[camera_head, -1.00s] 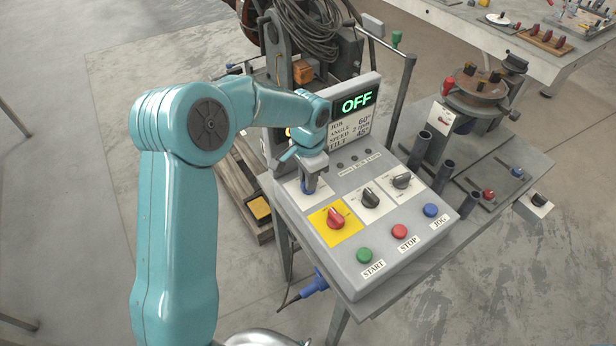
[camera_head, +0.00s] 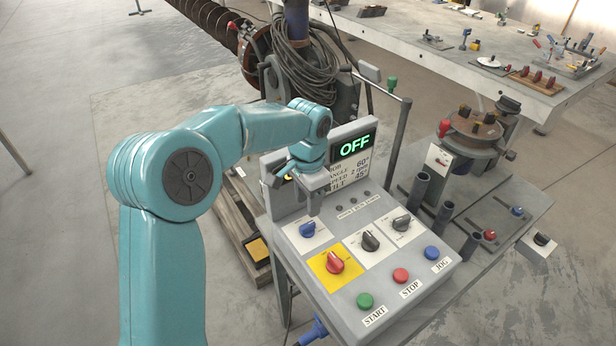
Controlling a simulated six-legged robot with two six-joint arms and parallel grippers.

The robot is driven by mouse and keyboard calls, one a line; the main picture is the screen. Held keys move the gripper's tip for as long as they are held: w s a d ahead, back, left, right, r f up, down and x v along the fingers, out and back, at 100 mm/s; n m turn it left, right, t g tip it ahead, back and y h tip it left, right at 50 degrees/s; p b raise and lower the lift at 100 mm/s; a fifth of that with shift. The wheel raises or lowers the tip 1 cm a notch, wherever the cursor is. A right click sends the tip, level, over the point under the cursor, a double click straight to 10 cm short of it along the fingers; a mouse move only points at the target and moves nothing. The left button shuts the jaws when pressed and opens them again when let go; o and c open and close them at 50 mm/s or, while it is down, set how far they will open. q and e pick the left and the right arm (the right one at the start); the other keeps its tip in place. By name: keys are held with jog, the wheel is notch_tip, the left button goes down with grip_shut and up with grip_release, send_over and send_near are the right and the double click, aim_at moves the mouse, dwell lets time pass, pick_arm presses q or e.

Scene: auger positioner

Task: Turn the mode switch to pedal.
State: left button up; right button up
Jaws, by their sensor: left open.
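The control box (camera_head: 385,275) stands on a grey bench. Its sloped face carries a blue knob (camera_head: 308,229) on a white plate, a red knob (camera_head: 334,263) on a yellow plate and two black knobs (camera_head: 371,240) (camera_head: 401,223) on white plates. The plate lettering is too small to read, so I cannot tell which knob is the mode switch or which way it points. My left gripper (camera_head: 314,208) is open and empty, just above and behind the blue knob, apart from it. It partly covers the display panel. My right gripper is not in view.
The display (camera_head: 355,145) reads OFF. Green (camera_head: 365,300), red (camera_head: 401,275) and blue (camera_head: 432,253) buttons line the box's front. Dark upright tubes (camera_head: 419,188) stand right of the box. A round-topped positioner (camera_head: 475,127) stands behind them.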

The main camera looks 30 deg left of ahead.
pick_arm(q)
notch_tip(320, 180, up, 8)
jog(key=shift+r, duration=0.25)
dwell(0.5)
